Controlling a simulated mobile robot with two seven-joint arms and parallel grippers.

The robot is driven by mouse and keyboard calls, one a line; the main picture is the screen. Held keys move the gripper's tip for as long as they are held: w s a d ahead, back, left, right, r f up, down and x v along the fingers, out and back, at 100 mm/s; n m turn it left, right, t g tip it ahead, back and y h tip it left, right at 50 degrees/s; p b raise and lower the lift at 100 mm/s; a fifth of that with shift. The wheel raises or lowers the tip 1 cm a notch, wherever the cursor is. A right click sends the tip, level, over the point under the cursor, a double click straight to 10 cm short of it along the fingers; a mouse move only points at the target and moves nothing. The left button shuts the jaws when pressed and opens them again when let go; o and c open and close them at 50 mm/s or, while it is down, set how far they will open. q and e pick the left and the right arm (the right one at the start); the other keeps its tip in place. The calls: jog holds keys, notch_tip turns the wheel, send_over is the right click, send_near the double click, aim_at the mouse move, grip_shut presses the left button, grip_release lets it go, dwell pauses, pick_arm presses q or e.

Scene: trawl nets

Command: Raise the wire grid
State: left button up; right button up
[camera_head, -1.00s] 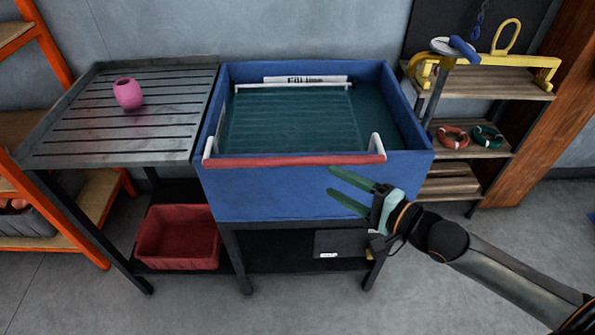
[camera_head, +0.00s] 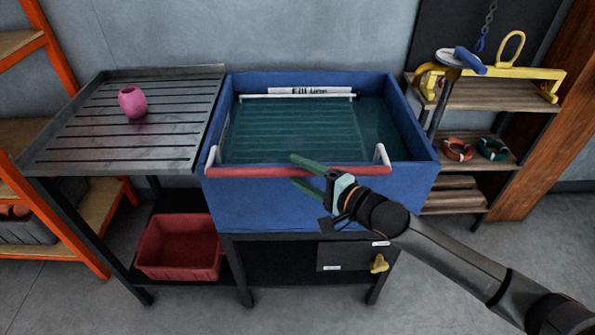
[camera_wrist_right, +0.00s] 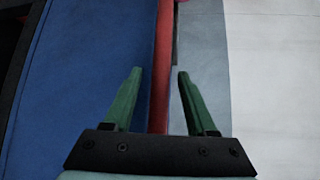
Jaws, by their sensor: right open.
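The wire grid (camera_head: 270,130) lies under the greenish water in the blue tank (camera_head: 260,205); its wires are faint. A red bar (camera_head: 245,172) with white ends runs along the tank's front rim and appears to be the grid's handle. My right gripper (camera_head: 293,169) is open and empty at the front of the tank, its green fingers on either side of the bar in the picture. In the right wrist view the red bar (camera_wrist_right: 163,40) runs between the two open fingertips (camera_wrist_right: 154,70); contact cannot be told. My left gripper is not in view.
A slatted dark drainboard (camera_head: 85,145) with a pink pot (camera_head: 132,102) stands left of the tank. A red bin (camera_head: 180,248) sits on the shelf below. A metal post with a blue lever (camera_head: 468,60) rises by the tank's right side.

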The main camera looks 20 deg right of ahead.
jog(key=shift+w+a+f, duration=0.1)
jog(key=shift+w+a, duration=0.2)
jog(key=shift+w, duration=0.2)
jog(key=shift+c, duration=0.3)
grip_shut()
dwell(0.9)
